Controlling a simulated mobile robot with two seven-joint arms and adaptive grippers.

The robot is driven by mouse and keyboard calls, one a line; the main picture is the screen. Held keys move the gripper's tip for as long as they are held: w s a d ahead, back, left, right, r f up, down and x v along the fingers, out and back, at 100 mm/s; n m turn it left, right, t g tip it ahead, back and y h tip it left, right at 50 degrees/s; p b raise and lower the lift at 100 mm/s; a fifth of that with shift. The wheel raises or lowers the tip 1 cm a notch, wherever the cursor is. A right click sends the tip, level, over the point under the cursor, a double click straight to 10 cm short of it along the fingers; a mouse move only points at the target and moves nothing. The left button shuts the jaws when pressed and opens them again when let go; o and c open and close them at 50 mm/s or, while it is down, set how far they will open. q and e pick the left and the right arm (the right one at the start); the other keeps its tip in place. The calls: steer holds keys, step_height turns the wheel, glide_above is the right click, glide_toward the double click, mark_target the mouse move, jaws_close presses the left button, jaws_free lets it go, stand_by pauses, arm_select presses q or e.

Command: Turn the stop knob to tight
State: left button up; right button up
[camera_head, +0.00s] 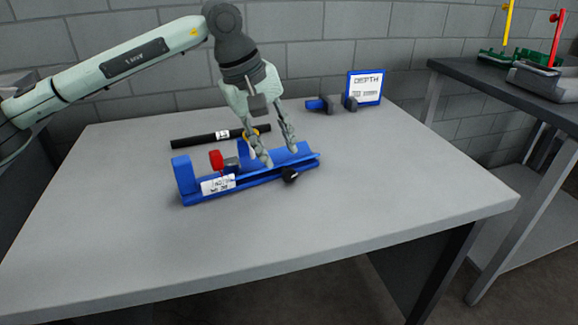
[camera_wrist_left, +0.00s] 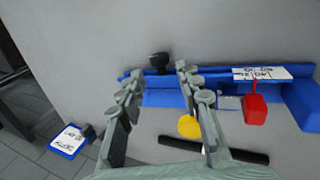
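A blue jig (camera_head: 195,195) lies on the grey table, with a white label on its front; it also shows in the left wrist view (camera_wrist_left: 215,72). A black knob (camera_head: 290,175) sits at the front side near its right end. A red block (camera_head: 216,160) stands on the jig further left. My left gripper (camera_head: 281,157) is open above the jig's right part, pointing down. In the left wrist view the black knob (camera_wrist_left: 160,57) shows just beyond the gap between the fingertips (camera_wrist_left: 159,72); I see no contact. The knob's setting is not readable. My right gripper is not in view.
A black rod (camera_head: 195,140) lies behind the jig, and a yellow disc (camera_wrist_left: 190,127) is near it. A blue-framed DEPTH sign (camera_head: 367,87) and a blue-and-dark device (camera_head: 330,104) stand at the back. The table's front and right (camera_head: 400,190) are clear.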

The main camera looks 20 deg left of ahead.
mark_target(287, 171)
arm_select(q)
steer(key=x, duration=0.6)
steer(key=shift+w+d+f, duration=0.1)
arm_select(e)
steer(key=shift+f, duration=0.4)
arm_select(q)
steer(key=shift+c, duration=0.4)
